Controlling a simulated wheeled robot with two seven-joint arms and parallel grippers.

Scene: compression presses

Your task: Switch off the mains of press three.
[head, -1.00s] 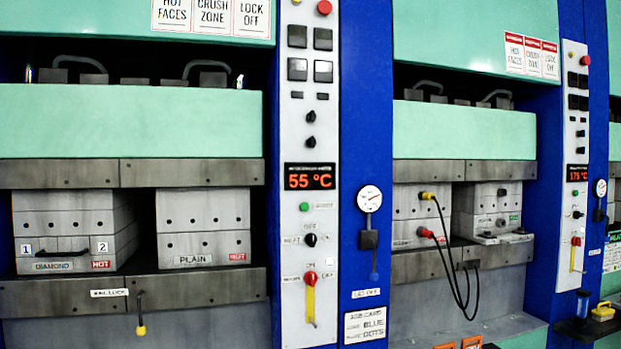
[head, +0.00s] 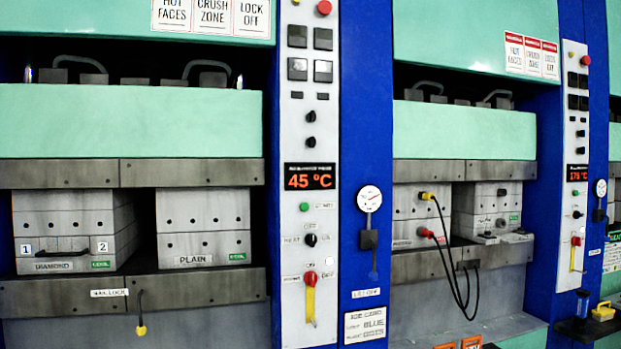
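No label I can read tells which press is number three. The left press has a grey control panel (head: 297,130) with a display (head: 310,177) reading 45 °C. Low on it is a red rotary switch (head: 310,277) above a yellow strip (head: 309,302). A black knob (head: 310,240) sits just above. The right press has a similar panel (head: 570,130) with a small orange display (head: 577,173), about 175 °C but blurred. Its red switch (head: 576,241) has a yellow strip (head: 573,259) below. Neither of my grippers shows in the head view.
The left press holds two grey moulds, DIAMOND (head: 70,235) and PLAIN (head: 203,225), with green tags. In the right press, black cables (head: 455,285) hang from red and yellow plugs. A gauge (head: 369,199) is on the blue column. A yellow object (head: 603,312) sits on a shelf at right.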

